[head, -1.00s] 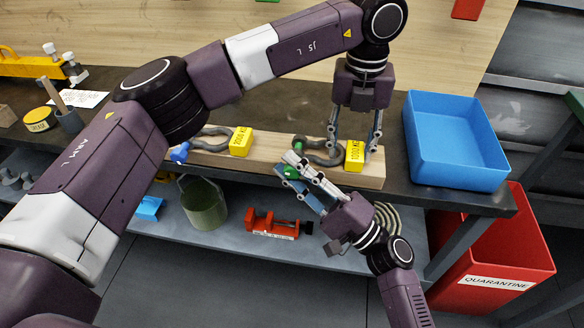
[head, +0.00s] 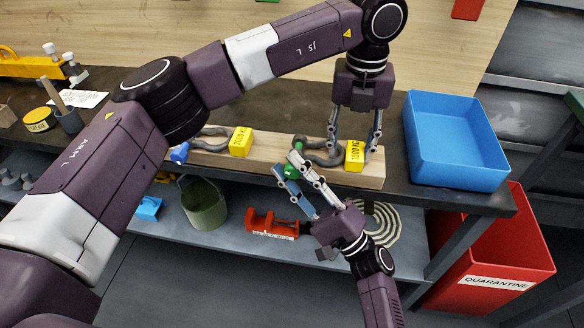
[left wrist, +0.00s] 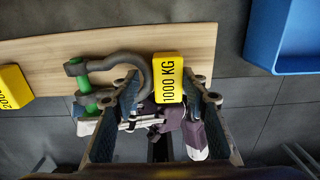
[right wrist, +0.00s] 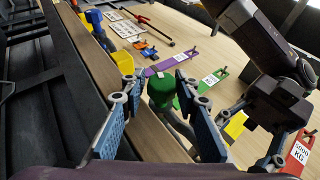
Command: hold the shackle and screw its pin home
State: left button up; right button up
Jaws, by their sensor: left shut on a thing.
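The grey bow shackle (head: 318,157) lies at the right end of a wooden board, with a yellow 1000 KG block (head: 355,154) at its bow. The green pin (left wrist: 85,88) crosses its open end; its green head (right wrist: 161,90) also shows in the right wrist view. My left gripper (head: 354,146) comes from above and is shut on the shackle at the bow and block, one finger on each side. My right gripper (head: 287,166) is at the pin from the front. Its fingers stand apart on either side of the green head, with gaps visible in the right wrist view.
A second shackle with a blue pin (head: 180,153) and yellow block (head: 240,142) lies further left on the board (head: 260,168). A blue bin (head: 455,165) stands close on the right. A red quarantine bin (head: 500,265) is below. The lower shelf holds a bucket (head: 204,205).

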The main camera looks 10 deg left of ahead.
jog(key=shift+o, duration=1.1)
jog(key=v, duration=1.2)
